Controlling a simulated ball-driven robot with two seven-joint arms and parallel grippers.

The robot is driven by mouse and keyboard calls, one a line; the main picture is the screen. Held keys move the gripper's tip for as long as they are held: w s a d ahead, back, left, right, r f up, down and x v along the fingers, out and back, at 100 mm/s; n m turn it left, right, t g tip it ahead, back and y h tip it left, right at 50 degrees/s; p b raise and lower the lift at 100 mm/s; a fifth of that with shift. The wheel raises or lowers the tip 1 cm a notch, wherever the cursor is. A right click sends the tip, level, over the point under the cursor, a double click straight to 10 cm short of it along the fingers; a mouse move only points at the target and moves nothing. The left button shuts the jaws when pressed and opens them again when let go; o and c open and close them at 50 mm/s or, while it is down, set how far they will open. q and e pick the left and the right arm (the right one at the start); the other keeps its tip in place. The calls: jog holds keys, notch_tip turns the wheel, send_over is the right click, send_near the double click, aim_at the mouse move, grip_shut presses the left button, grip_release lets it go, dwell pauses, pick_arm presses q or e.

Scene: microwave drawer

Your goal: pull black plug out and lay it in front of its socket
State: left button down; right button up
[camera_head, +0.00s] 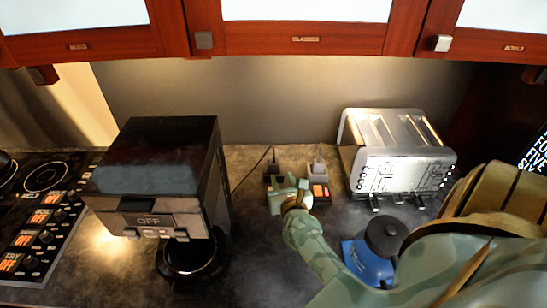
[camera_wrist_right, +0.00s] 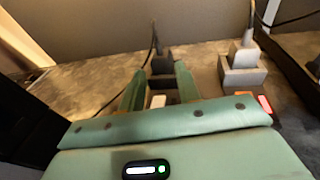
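The black plug (camera_wrist_right: 161,53) stands upright in its black socket (camera_wrist_right: 162,74) in the right wrist view, its cord rising behind it. In the head view the black plug (camera_head: 275,167) is small and partly hidden by my right gripper (camera_head: 288,187). My right gripper (camera_wrist_right: 160,78) is open, its green fingers on either side of the black socket and in front of the plug. I cannot tell whether the fingers touch anything. A white switch (camera_wrist_right: 157,101) shows between them. My left gripper is not in view.
A grey plug (camera_wrist_right: 247,42) stands in a grey socket (camera_wrist_right: 243,72) to the right, with a lit orange switch (camera_head: 320,191) in front. Counter left of the gripper is free.

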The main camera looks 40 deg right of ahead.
aim_at(274, 159)
jog(key=x, duration=0.6)
jog(key=shift+f+b, duration=0.15)
jog(key=shift+b, duration=0.2)
jog(key=shift+w+d, duration=0.15)
jog(key=shift+w, duration=0.2)
jog(key=x, duration=0.2)
jog(key=b+x, duration=0.1)
jog(key=x, duration=0.1)
jog(key=shift+r, duration=0.25)
jog(key=shift+w+d, duration=0.15)
jog(key=shift+w, duration=0.2)
jog(key=shift+s, duration=0.1)
jog(key=shift+c, duration=0.8)
grip_shut()
